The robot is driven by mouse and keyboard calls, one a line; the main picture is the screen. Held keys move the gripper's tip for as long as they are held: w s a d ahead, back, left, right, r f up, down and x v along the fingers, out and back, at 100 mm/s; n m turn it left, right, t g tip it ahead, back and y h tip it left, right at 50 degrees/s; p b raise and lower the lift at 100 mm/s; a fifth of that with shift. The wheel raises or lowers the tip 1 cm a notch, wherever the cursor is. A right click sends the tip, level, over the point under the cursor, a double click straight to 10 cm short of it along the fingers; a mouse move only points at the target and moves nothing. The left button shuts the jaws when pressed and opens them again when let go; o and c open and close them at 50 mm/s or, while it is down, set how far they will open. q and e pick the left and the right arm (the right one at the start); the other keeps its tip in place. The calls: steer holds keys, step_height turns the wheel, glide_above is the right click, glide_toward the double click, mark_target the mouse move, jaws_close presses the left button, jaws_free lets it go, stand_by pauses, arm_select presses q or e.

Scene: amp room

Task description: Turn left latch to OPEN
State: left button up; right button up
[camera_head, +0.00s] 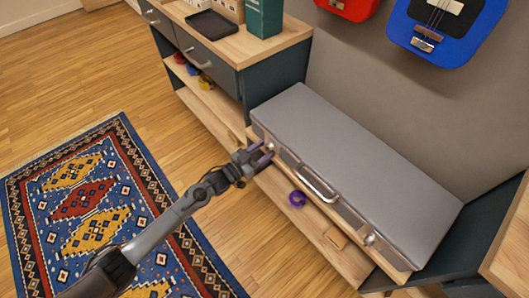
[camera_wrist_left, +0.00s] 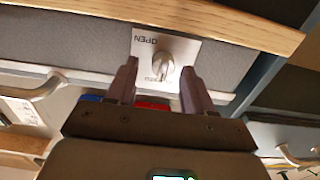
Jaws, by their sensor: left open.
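A grey case (camera_head: 360,165) lies shut on the wooden shelf unit, with a handle (camera_head: 318,184) on its front. The left latch (camera_head: 270,147) is at the front's left end, partly hidden by my gripper. In the left wrist view it is a silver knob (camera_wrist_left: 164,68) on a pale plate; the word OPEN reads upside down at the plate's upper left, and a second label is partly covered by the knob. My left gripper (camera_head: 264,157) is open in front of the latch, its fingers on either side of the knob. Contact cannot be told. My right gripper is out of view.
A second latch (camera_head: 370,239) is at the case's right end. A purple ring (camera_head: 298,199) and a small wooden block (camera_head: 335,238) lie on the lower shelf. A drawer cabinet (camera_head: 205,68) stands to the left. A patterned rug (camera_head: 75,195) covers open floor.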

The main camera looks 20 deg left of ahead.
arm_select(q)
steer(key=shift+w, duration=0.4)
steer(key=shift+d, duration=0.1)
steer(key=shift+c, duration=1)
jaws_close()
